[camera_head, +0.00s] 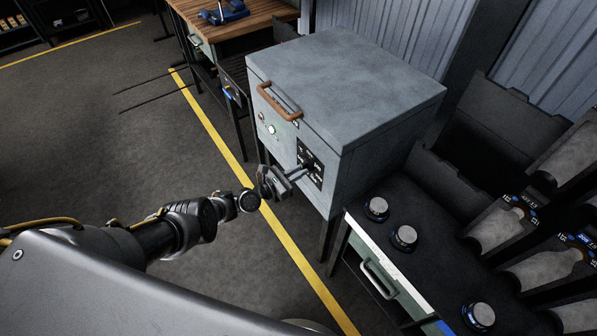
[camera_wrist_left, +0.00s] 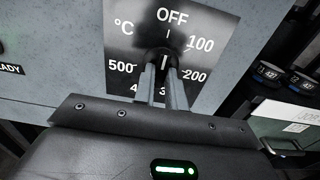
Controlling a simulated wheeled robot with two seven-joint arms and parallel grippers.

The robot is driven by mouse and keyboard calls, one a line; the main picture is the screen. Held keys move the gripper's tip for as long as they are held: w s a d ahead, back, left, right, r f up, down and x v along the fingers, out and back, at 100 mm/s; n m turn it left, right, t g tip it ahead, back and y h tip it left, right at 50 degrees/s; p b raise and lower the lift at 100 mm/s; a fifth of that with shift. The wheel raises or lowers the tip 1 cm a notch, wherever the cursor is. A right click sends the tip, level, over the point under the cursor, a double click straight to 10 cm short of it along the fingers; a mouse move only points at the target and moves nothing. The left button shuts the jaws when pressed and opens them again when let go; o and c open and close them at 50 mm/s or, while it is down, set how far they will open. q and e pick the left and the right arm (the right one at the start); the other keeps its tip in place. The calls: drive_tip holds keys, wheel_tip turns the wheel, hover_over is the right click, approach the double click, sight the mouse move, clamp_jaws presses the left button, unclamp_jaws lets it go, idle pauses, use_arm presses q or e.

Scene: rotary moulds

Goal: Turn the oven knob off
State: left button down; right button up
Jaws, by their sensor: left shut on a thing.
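The grey oven (camera_head: 345,85) stands in the middle of the head view, with a black dial panel (camera_head: 317,176) on its front. In the left wrist view the dial plate (camera_wrist_left: 123,47) reads OFF at the top, with 100 and 200 down the right and 500 at the left. The dark oven knob (camera_wrist_left: 157,56) is at its centre, with a short white line on it; its exact setting is hard to read. My left gripper (camera_wrist_left: 164,80) is shut on the knob, one finger on each side, hiding part of the lower numbers. My right gripper is out of view.
A dark bench (camera_head: 420,268) with round knobs stands at the right. A wooden workbench (camera_head: 240,22) is behind. The floor left of the yellow line is clear.

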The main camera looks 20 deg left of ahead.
use_arm(q)
drive_tip(key=shift+s+f, duration=0.15)
drive_tip(key=c, duration=1.4)
unclamp_jaws()
drive_tip(key=shift+c, duration=0.2)
drive_tip(key=p+v, duration=0.3)
drive_tip(key=v, duration=0.7)
drive_tip(key=shift+s+a, duration=0.25)
drive_tip(key=shift+a, duration=0.05)
